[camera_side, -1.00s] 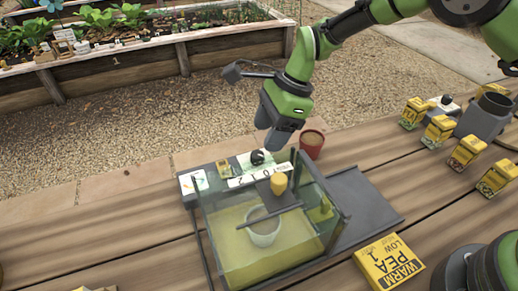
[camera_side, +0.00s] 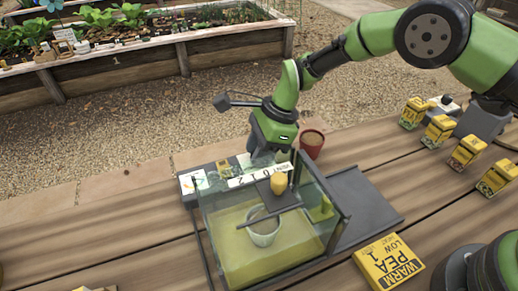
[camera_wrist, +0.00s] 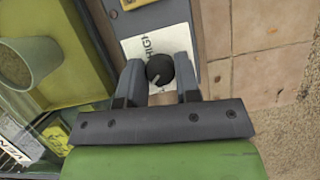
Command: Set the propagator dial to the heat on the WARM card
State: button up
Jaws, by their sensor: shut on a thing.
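The propagator (camera_side: 335,235) is a clear-walled box on the bench. Along its back runs a dark strip with a white scale label (camera_side: 248,178). The black dial (camera_wrist: 160,69) shows in the wrist view with a pale pointer line aimed down and left; part of the label beside it reads HIGH. My gripper (camera_wrist: 160,83) points down over the strip, its fingers shut on the dial from both sides. In the side view my gripper (camera_side: 268,154) hides the dial. The yellow WARM card (camera_side: 390,262) lies on the bench at front right, showing WARM, PEA and LOW.
A pale pot (camera_side: 264,238) stands inside the propagator, with a dark bar above it. A red pot (camera_side: 312,150) is close on the right of my gripper. Several yellow packets (camera_side: 438,131) stand at right. A dark flat panel (camera_side: 365,205) lies beside the box.

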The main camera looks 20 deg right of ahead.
jog(key=shift+n, duration=0.3)
jog(key=shift+n+g, duration=0.55)
jog(key=shift+n, duration=0.8)
jog(key=shift+n+g, duration=0.55)
jog(key=shift+n, duration=0.8)
jog(key=shift+h, duration=0.3)
jog(key=o, duration=0.9)
jog(key=v, duration=1)
jog(key=shift+w, duration=0.15)
jog(key=shift+r, duration=0.1)
